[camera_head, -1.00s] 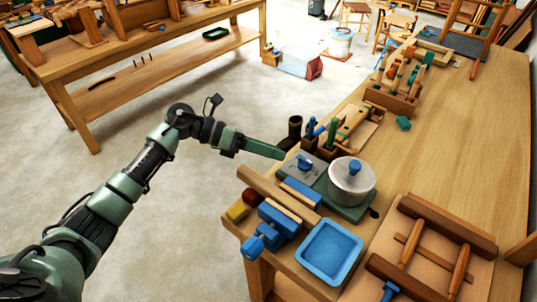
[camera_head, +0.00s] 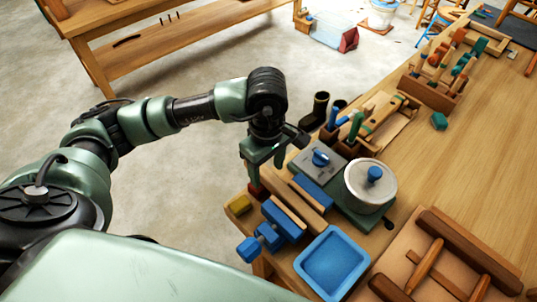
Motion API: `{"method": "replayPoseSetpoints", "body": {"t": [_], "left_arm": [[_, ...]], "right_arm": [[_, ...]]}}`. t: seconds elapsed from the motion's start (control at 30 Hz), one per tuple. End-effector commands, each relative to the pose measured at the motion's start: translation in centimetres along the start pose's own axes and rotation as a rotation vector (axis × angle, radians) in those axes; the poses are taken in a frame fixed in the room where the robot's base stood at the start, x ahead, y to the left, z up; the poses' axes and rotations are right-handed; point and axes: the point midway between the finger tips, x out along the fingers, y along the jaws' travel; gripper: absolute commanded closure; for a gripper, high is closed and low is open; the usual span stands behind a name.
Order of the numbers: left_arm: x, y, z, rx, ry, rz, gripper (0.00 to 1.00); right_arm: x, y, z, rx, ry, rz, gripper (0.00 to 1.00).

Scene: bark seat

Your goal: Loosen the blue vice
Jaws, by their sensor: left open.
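The blue vice (camera_head: 282,222) is fixed at the near left corner of the workbench. Its blue screw end (camera_head: 248,249) sticks out past the bench edge at the left. My left gripper (camera_head: 265,172) points down behind the vice, near the bench's left edge. Its green fingers are open with nothing seen between them, and they are apart from the vice. My right gripper is not in view.
A blue tray (camera_head: 332,262) lies right of the vice. A pale pot with a blue knob (camera_head: 370,187) stands behind it. Dark cylinders (camera_head: 318,110) stand behind the gripper. Open floor lies to the left.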

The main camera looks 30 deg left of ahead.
Motion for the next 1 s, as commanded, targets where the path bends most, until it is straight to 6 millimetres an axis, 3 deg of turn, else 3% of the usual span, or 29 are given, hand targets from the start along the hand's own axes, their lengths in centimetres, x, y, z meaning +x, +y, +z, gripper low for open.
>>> {"method": "replayPoseSetpoints", "body": {"t": [0.2,0.5,0.53,0.73,1.0], "left_arm": [[2.1,0.0,0.1,-0.001,-0.002,-0.001,0.42],[2.4,0.0,0.1,-0.001,-0.002,0.0,0.42],[2.4,0.0,0.1,-0.001,-0.002,0.0,0.45],[2.4,0.1,0.1,-0.001,-0.002,0.0,1.0],[2.4,0.0,0.0,-0.001,-0.002,0.001,1.0]], "right_arm": [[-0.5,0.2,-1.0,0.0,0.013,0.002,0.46],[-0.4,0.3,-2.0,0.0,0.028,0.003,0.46],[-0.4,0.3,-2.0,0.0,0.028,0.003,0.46],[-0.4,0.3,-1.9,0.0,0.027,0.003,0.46],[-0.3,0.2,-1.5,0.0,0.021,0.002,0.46]]}}
